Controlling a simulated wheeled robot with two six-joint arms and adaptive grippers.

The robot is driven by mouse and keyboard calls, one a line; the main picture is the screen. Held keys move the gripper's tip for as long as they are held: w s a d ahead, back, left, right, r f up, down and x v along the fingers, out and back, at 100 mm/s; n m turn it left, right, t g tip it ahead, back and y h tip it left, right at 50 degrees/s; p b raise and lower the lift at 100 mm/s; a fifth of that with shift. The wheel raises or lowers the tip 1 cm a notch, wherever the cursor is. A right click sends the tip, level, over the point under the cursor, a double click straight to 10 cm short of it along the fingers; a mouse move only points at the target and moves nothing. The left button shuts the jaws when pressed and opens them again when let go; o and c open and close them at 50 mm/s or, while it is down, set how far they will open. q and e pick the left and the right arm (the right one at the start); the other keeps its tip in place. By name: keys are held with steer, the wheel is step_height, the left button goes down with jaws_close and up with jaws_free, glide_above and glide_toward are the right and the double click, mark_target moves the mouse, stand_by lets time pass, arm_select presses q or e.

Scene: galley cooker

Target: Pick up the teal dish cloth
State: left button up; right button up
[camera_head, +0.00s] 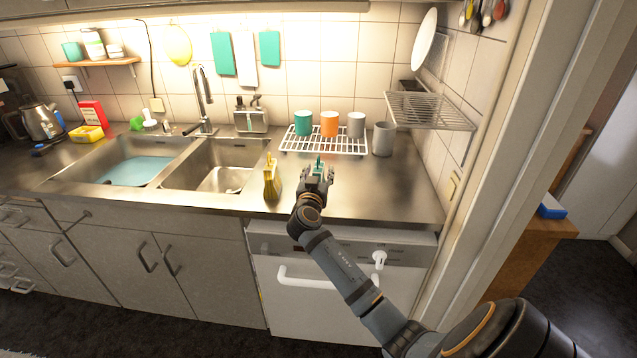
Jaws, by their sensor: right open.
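A small teal piece (319,166) shows on the steel counter just beyond and between the fingers of my right gripper (317,174). The gripper hides most of it, so I cannot tell if it is the dish cloth. My right gripper is open, low over the counter in front of the white rack. Two flat teal pieces hang on the tiled wall, a larger one (222,54) and a smaller one (269,48), with a white one (244,48) between them. My left gripper is not in view.
A white wire rack (345,151) holds a teal cup (303,123), an orange cup (329,124) and a grey cup (356,125). A grey mug (383,139) stands right of it. A mustard-yellow item (271,181) stands left of my gripper, near the sink (215,150). The right counter is clear.

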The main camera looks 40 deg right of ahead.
steer(key=shift+a, duration=0.1)
steer(key=shift+c, duration=0.3)
jaws_close()
steer(key=shift+r, duration=0.1)
